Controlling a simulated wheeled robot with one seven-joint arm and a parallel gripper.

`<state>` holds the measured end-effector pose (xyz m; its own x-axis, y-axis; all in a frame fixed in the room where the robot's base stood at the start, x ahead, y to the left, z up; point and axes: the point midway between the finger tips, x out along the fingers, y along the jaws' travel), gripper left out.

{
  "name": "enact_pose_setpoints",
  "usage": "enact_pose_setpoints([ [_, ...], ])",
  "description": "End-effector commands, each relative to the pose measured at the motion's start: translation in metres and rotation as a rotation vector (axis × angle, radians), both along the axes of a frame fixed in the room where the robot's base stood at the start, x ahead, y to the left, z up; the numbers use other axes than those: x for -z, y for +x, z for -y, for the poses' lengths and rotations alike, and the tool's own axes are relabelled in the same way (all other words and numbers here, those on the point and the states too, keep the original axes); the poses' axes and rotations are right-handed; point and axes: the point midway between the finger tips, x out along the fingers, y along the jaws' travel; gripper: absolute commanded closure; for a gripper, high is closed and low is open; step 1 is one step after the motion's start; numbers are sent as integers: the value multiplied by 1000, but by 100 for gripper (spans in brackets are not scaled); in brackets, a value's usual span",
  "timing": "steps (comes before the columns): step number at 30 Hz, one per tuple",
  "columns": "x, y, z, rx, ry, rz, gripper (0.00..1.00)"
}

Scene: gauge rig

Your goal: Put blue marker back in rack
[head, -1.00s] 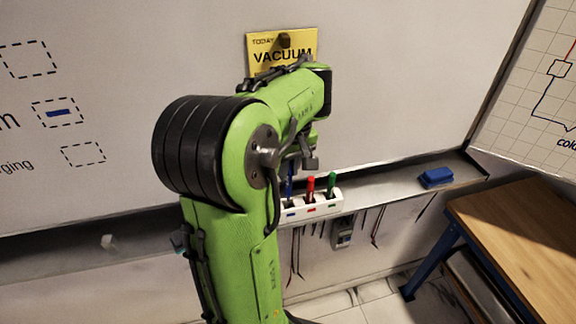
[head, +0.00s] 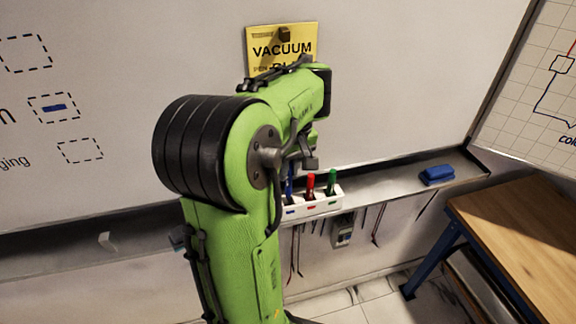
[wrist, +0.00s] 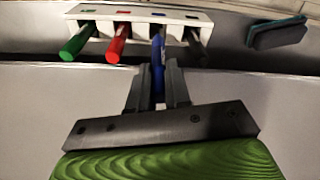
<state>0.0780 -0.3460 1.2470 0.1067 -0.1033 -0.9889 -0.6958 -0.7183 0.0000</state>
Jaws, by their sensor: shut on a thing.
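The white rack (head: 325,203) sits on the ledge below the whiteboard; it also shows at the top of the wrist view (wrist: 190,15). The blue marker (wrist: 157,65) stands between my gripper's fingers (wrist: 158,84), which are shut on it. Its far end reaches the rack beside the red marker (wrist: 117,46); I cannot tell how deep it sits. In the head view the blue marker (head: 289,186) is above the blue label, partly hidden by my arm. The red marker (head: 310,184) and green marker (head: 332,180) stand in their slots.
A blue eraser (head: 437,175) lies on the ledge right of the rack. A wooden table (head: 520,225) stands at the lower right. A yellow sign (head: 281,48) is on the whiteboard behind my arm.

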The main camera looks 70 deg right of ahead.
Motion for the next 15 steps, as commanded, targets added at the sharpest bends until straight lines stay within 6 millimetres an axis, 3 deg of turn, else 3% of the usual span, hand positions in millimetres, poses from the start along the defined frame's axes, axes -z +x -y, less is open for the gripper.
enact_pose_setpoints([
  [15, 20, 0, 0, 0, 0, 0, 100],
])
